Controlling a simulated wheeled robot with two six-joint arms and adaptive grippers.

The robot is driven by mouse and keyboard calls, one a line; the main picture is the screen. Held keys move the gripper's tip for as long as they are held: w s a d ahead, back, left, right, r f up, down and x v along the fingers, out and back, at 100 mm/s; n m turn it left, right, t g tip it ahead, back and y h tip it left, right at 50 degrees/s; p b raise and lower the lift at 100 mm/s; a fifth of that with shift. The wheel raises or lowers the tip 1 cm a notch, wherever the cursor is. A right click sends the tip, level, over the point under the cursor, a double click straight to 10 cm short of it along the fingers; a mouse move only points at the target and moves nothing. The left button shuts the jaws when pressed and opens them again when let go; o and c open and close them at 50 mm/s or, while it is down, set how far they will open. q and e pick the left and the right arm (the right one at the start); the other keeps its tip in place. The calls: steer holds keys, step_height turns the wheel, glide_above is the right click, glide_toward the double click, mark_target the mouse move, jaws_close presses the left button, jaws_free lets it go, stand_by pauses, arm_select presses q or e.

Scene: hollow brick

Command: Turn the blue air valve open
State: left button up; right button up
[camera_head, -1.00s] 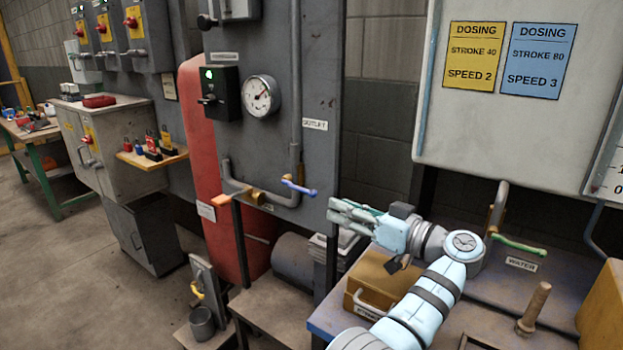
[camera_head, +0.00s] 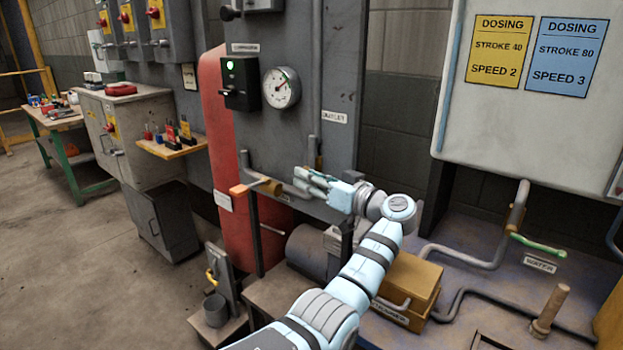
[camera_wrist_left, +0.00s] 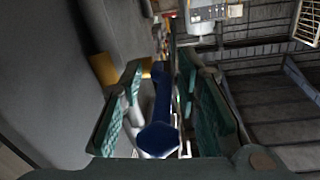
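The blue air valve lever (camera_wrist_left: 158,128) shows in the left wrist view, lying lengthwise between the two green-padded fingers of my left gripper (camera_wrist_left: 160,112). The fingers are spread, with a gap visible on each side of the lever. In the head view my left gripper (camera_head: 311,180) is at the pipe on the grey panel and hides most or all of the lever. The pipe's brass fitting (camera_head: 270,186) shows just left of the fingertips. My right gripper is in neither view.
A pressure gauge (camera_head: 281,88) is on the grey panel above the gripper, and a red tank (camera_head: 220,130) is behind it on the left. An orange lever (camera_head: 239,190) is left of the fitting. A yellow box (camera_head: 408,283) sits below my arm. A green water lever (camera_head: 538,245) is at right.

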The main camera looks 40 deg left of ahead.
arm_select(q)
jaws_close()
